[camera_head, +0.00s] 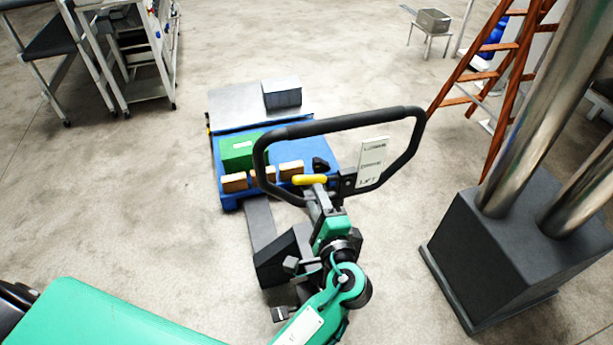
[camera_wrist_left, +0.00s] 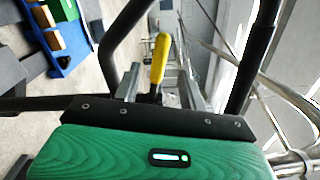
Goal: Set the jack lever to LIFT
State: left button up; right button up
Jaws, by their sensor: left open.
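The jack lever (camera_head: 309,180) is a short yellow grip inside the black loop handle (camera_head: 421,140) of the pallet jack. In the head view it lies to the left of a white label plate (camera_head: 373,161); its lowest line seems to read LIFT. My left gripper (camera_head: 320,198) is open just below the lever. In the left wrist view the yellow lever (camera_wrist_left: 160,57) stands between the two grey fingers of my left gripper (camera_wrist_left: 158,72); I cannot tell whether they touch it. The lever's lower end is partly hidden. My right gripper is out of view.
The jack's forks run under a blue pallet (camera_head: 228,202) with a green box (camera_head: 240,151), several brown blocks and a grey box (camera_head: 282,94). A dark block with metal columns (camera_head: 500,245) stands right. An orange ladder (camera_head: 500,75) stands behind. Open floor lies left.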

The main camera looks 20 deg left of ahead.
aim_at(309, 183)
pick_arm(q)
jog(key=x, duration=0.7)
jog(key=shift+w+a, duration=0.2)
jog(key=shift+w, duration=0.05)
grip_shut()
